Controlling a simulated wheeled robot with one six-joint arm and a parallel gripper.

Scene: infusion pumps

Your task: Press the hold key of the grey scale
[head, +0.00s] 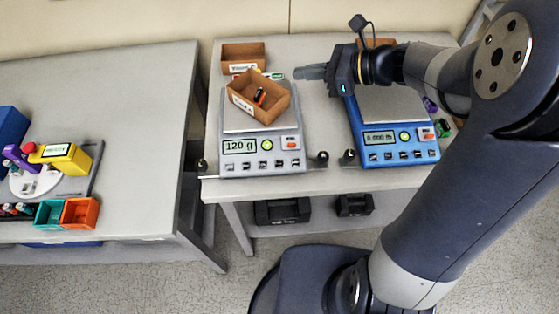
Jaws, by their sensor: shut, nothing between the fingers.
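The grey scale (262,164) stands on the table, left of the blue scale. Its display (239,146) reads 120 g. A green round key (266,145) and an orange key (290,142) sit right of the display, with a row of several small dark keys below; their labels are too small to read, so I cannot tell which is hold. An open cardboard box (244,103) with small items in it rests on the scale's pan. My gripper (298,73) is shut and empty, in the air right of the box and toward the back, apart from the keys.
A blue scale (399,153) stands on the right, partly behind my arm. Another cardboard box (243,52) is behind the grey scale. Small dark knobs (322,156) stand along the front edge. A second table (120,95) on the left holds coloured bins.

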